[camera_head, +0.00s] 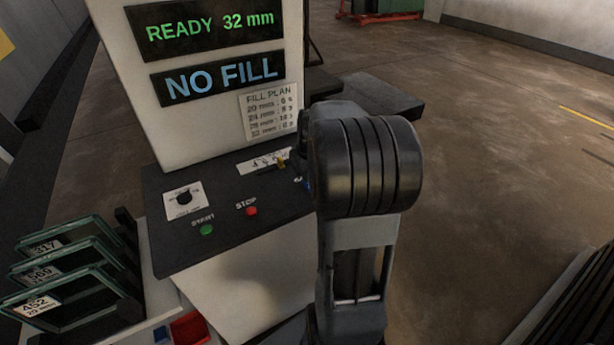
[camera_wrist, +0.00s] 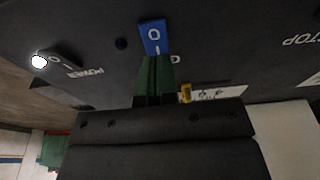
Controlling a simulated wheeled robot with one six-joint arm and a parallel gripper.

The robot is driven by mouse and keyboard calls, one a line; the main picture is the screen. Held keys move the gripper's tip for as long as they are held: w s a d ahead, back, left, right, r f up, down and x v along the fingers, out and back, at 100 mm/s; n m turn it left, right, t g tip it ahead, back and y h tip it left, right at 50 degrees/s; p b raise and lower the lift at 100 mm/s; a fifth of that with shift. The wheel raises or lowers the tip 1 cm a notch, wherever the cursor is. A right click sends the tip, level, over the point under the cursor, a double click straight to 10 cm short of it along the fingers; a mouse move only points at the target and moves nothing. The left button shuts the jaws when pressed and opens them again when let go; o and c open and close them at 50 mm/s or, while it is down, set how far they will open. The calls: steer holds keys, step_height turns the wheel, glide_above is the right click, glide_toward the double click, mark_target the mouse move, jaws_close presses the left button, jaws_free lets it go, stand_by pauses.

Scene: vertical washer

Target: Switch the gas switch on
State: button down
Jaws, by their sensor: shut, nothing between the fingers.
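The gas switch is a blue rocker (camera_wrist: 152,34) marked O and I on the dark panel in the wrist view. Its label is mostly hidden behind my fingers; only a G shows. A dark, unlit round lamp (camera_wrist: 121,43) is beside it. My gripper (camera_wrist: 156,62) is shut and empty, its green fingertips at the I end of the rocker. I cannot tell whether they touch it or which end is pressed. In the head view only a sliver of blue (camera_head: 308,184) shows beside my arm, and my arm hides the gripper's tips.
A power switch (camera_wrist: 64,60) with a lit white lamp (camera_wrist: 39,62) is on the same panel. A yellow lever (camera_wrist: 185,92) is close to my fingers. Glass panes (camera_head: 75,262) stand in a rack.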

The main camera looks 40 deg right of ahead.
steer(key=shift+w+f, duration=0.1)
steer(key=shift+f, duration=0.7)
